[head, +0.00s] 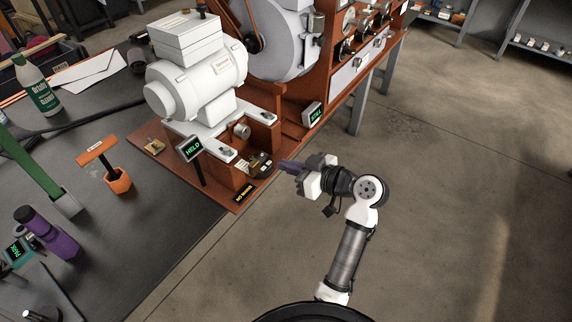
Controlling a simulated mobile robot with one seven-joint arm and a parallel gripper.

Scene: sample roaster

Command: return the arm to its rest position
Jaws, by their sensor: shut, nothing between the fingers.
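My arm rises from the bottom middle of the head view and bends left at its white elbow joint. My gripper (287,167) points left, close to the right side of the brown roaster base (250,205) and the small black round part (260,164) on it. The fingers are dark and look shut with nothing held. I cannot tell whether the fingertips touch the base or stay just apart from it.
The roaster's white motor (197,80) stands behind a small display (190,149) reading "HELD". Open concrete floor (460,200) lies to the right.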

